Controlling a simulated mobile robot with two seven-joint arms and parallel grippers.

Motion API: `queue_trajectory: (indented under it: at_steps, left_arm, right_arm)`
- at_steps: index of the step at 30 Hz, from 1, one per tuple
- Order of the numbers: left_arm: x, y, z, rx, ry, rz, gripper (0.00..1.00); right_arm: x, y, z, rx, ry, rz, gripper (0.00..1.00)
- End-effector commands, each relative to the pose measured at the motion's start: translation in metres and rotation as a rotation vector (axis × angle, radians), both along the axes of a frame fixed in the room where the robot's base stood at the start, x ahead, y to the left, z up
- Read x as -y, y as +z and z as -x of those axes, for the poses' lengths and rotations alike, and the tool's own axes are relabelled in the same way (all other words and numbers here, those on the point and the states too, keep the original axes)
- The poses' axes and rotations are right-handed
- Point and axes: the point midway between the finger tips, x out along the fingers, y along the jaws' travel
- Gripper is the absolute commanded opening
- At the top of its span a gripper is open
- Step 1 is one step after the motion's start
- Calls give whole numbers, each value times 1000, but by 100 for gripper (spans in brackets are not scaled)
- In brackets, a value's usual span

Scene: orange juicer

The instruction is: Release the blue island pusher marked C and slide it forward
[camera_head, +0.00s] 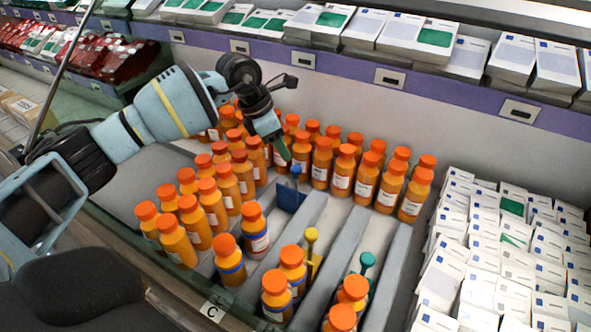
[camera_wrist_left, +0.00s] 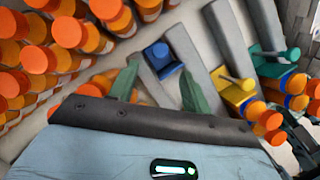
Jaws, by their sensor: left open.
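The blue pusher (camera_head: 290,199) stands in a lane between grey dividers, with a blue knob on top, in the head view. In the left wrist view the blue pusher (camera_wrist_left: 165,66) lies ahead, between the two green fingers in the picture. My left gripper (camera_head: 285,156) is open and empty, just above and behind the knob in the head view; its fingers (camera_wrist_left: 158,88) are spread apart in the wrist view. I cannot tell whether either finger touches the pusher. A label marked C (camera_head: 212,311) is on the front edge. My right gripper does not show.
A yellow pusher (camera_head: 311,247) and a teal pusher (camera_head: 366,262) stand in lanes to the right. Orange-capped bottles (camera_head: 215,206) crowd the left, back and front of lanes. White boxes (camera_head: 470,250) fill the right side. A shelf edge (camera_head: 390,78) runs behind.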

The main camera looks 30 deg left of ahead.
Motion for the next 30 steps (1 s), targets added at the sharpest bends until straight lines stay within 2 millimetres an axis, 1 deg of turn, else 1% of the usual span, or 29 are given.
queue_trajectory:
  at_steps: [3,8,11,18,21,25,30]
  left_arm:
    - [0,0,0,1,0,0,48]
    - [1,-4,-1,0,0,0,48]
    - [5,-14,-4,-1,-1,1,48]
    - [14,-49,-14,-2,-1,1,48]
    - [17,-60,-18,-1,1,1,48]
    - [19,-69,-21,-1,1,1,48]
    - [20,-72,-22,1,0,1,48]
  right_arm:
    - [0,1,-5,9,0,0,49]
    - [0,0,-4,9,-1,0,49]
    - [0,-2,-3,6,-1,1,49]
    - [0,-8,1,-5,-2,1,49]
    - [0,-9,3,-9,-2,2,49]
    - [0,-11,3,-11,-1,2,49]
    - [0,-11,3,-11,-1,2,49]
